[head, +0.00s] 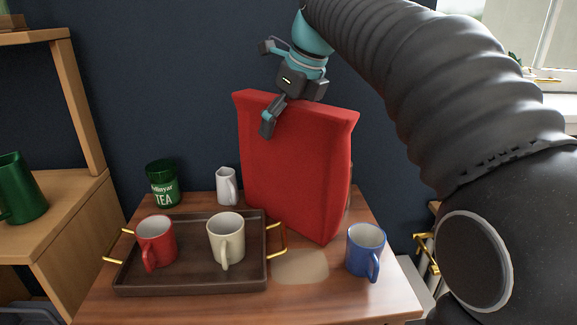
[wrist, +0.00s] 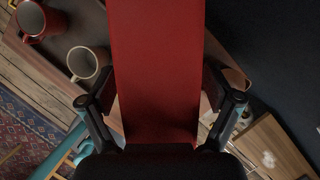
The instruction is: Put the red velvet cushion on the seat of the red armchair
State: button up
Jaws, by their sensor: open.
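The red velvet cushion (head: 295,165) stands upright on the wooden side table (head: 345,300), behind the tray and the blue mug. My gripper (head: 268,92) is open at the cushion's top edge, with one finger hanging over its front face. In the wrist view, the red cushion (wrist: 155,75) runs between the two spread fingers of my gripper (wrist: 160,100). I cannot tell whether either finger touches it. The cushion hides part of the table behind it. The red armchair is not in view.
A brown tray (head: 190,281) with gold handles holds a red mug (head: 157,242) and a cream mug (head: 226,240). A green tea tin (head: 162,186), a white pitcher (head: 227,187) and a blue mug (head: 365,251) stand close by. A dark wall (head: 160,90) rises behind.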

jog(key=shift+f, duration=0.15)
dwell(0.4)
jog(key=c, duration=1.5)
jog(key=shift+c, duration=0.5)
jog(key=shift+c, duration=0.2)
